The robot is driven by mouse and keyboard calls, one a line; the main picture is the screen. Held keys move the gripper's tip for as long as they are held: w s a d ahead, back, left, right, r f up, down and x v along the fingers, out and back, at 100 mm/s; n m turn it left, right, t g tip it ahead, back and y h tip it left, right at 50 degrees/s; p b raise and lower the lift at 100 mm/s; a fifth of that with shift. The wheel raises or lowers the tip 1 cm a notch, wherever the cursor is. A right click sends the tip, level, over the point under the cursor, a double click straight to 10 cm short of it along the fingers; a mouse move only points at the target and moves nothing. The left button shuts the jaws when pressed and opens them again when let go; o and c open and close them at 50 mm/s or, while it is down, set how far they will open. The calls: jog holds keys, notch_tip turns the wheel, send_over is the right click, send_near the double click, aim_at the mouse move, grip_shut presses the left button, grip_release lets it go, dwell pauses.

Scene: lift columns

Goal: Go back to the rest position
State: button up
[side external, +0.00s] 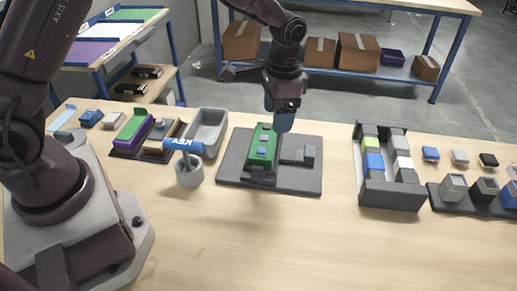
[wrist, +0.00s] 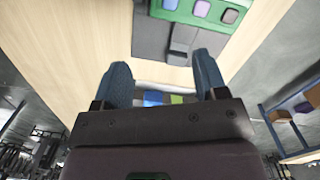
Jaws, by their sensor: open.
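My gripper (side external: 280,118) hangs from the arm above the back edge of a dark grey board (side external: 235,173) on the wooden table. In the wrist view my gripper (wrist: 163,82) shows two blue fingers spread apart with nothing between them. A green block with small coloured pieces on top (side external: 263,146) sits on the board, in front of and left of the fingers in the side view. It also shows at the top edge of the wrist view as a green part (wrist: 203,12). Whether a finger touches anything is hard to tell from the side.
Right of the board stands a dark rack (side external: 392,195) with coloured blocks. Left are a grey bin (side external: 207,130), a cup (side external: 189,175) holding a blue-handled tool (side external: 184,145), and a tray with purple and green parts (side external: 135,128). The table front (side external: 270,245) is clear.

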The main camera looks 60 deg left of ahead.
jog(key=s+a+r+n+t, duration=0.2)
jog(key=s+r+t, duration=0.1)
jog(key=s+r, duration=0.6)
jog(key=s+a+r+n+t, duration=0.2)
jog(key=s+a+r+t, duration=0.1)
jog(key=s+r, duration=0.6)
jog(key=s, duration=0.4)
jog(key=shift+s+n, duration=0.2)
jog(key=shift+n, duration=0.1)
